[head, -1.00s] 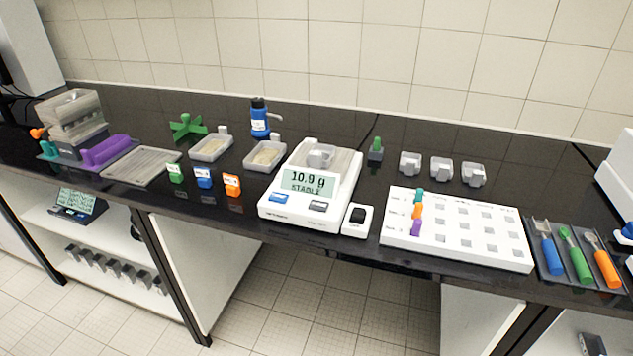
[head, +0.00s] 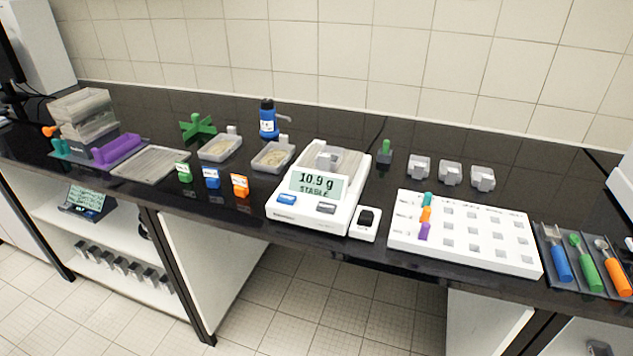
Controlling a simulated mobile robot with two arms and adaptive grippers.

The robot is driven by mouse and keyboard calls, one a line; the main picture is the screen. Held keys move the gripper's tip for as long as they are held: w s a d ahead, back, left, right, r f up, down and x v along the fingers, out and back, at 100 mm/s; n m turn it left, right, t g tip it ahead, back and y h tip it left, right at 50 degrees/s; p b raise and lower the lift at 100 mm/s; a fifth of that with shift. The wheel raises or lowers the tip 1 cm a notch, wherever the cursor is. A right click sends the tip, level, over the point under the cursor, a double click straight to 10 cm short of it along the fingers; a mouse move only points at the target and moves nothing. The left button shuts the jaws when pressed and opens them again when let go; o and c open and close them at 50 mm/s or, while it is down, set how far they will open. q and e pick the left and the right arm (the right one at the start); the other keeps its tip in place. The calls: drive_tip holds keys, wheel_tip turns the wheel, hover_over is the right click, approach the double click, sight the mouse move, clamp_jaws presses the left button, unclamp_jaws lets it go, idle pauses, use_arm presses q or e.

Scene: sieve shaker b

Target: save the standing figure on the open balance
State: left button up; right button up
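The open balance (head: 283,216) is white and stands in the middle of the black bench. Its display (head: 318,185) reads 10.9 g with STABLE below. Neither of my grippers is in the head view.
A white board (head: 465,253) with coloured pegs and square holes lies right of the balance, and a tray of coloured-handled tools (head: 587,262) is further right. Grey blocks (head: 450,173) stand behind the board. Shallow trays (head: 273,157), coloured tags (head: 212,178) and a blue bottle (head: 268,120) are left.

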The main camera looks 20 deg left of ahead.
idle(0.3)
use_arm(q)
clamp_jaws()
idle(1.2)
